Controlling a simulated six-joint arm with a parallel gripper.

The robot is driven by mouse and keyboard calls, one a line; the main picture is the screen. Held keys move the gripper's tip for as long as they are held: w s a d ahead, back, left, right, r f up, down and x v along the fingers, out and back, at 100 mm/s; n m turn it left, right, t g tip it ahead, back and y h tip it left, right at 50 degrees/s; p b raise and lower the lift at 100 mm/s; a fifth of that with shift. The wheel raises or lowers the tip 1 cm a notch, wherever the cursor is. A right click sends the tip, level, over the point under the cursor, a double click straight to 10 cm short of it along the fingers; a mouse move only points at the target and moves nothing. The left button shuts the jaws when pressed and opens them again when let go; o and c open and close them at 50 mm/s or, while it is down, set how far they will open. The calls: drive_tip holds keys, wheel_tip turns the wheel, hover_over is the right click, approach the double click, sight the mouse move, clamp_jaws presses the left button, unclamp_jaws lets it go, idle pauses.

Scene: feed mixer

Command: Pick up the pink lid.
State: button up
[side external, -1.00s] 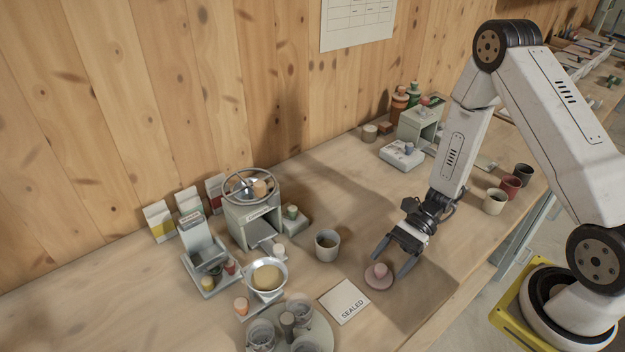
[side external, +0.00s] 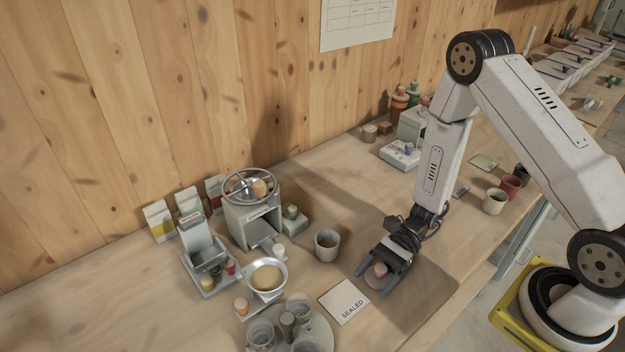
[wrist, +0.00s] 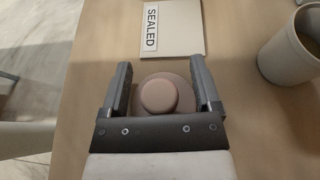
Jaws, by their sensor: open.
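The pink lid (side external: 378,276) is a flat disc with a round knob, lying on the wooden table. It also shows in the wrist view (wrist: 160,96), between the two fingers. My gripper (side external: 374,282) is open, with one finger on each side of the lid's knob. In the wrist view my gripper (wrist: 162,92) has a gap between each finger and the knob. Part of the disc is hidden behind the gripper body and close to the fingers. I cannot tell whether the fingers touch the disc's rim.
A white card marked SEALED (side external: 344,301) lies beside the lid. A grey cup (side external: 327,246) stands left of my gripper. A metal bowl (side external: 267,279), a round tray with jars (side external: 322,325) and a wheeled mixer (side external: 252,212) stand further left.

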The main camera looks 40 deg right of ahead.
sight(374, 280)
clamp_jaws()
drive_tip(key=shift+r, duration=0.1)
idle(0.3)
wheel_tip(374, 280, up, 10)
idle(0.9)
idle(0.4)
